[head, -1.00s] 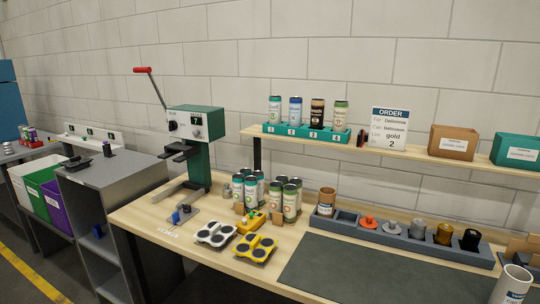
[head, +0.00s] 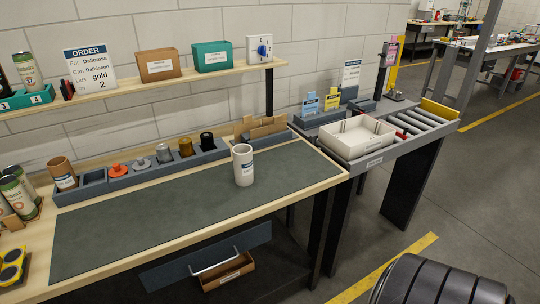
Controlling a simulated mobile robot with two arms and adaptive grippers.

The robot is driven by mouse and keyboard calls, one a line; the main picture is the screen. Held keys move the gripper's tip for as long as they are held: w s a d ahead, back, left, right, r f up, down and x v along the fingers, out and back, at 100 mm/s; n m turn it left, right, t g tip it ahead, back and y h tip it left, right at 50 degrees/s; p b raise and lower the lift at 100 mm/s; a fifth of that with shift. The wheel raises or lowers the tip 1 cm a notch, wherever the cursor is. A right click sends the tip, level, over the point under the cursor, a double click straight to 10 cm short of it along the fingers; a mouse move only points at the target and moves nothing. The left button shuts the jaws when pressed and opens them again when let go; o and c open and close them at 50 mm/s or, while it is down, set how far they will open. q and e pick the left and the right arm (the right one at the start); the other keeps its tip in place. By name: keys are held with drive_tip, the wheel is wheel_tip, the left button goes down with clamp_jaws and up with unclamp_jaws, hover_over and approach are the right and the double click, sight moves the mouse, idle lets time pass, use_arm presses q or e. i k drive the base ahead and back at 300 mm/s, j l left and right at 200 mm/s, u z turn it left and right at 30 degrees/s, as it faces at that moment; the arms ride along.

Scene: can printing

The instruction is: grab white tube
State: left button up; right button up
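The white tube (head: 243,168) stands upright on the dark mat (head: 150,215), toward its right end, in the head view. It has a label on its side and an open top. Nothing touches it. Neither of my grippers shows in the head view. A dark ribbed rounded shape at the bottom right cannot be made out as a gripper.
Behind the tube runs a grey holder (head: 94,182) with several lids and a brown tube (head: 62,174). A cardboard holder (head: 261,129) stands at its right end. A shelf (head: 135,87) hangs above. A side table at right bears a white bin (head: 358,139).

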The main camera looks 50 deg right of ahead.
sight(243, 165)
drive_tip(key=z, duration=1.3)
drive_tip(key=u, duration=0.35)
drive_tip(key=i+l+u, duration=0.1)
drive_tip(key=l+u, duration=0.15)
drive_tip(key=u, duration=0.2)
drive_tip(key=l+u, duration=0.25)
drive_tip(key=u, duration=0.15)
drive_tip(key=i+l+u, duration=0.1)
drive_tip(key=l+u, duration=0.2)
drive_tip(key=u, duration=0.15)
drive_tip(key=l+u, duration=0.25)
drive_tip(key=u, duration=0.2)
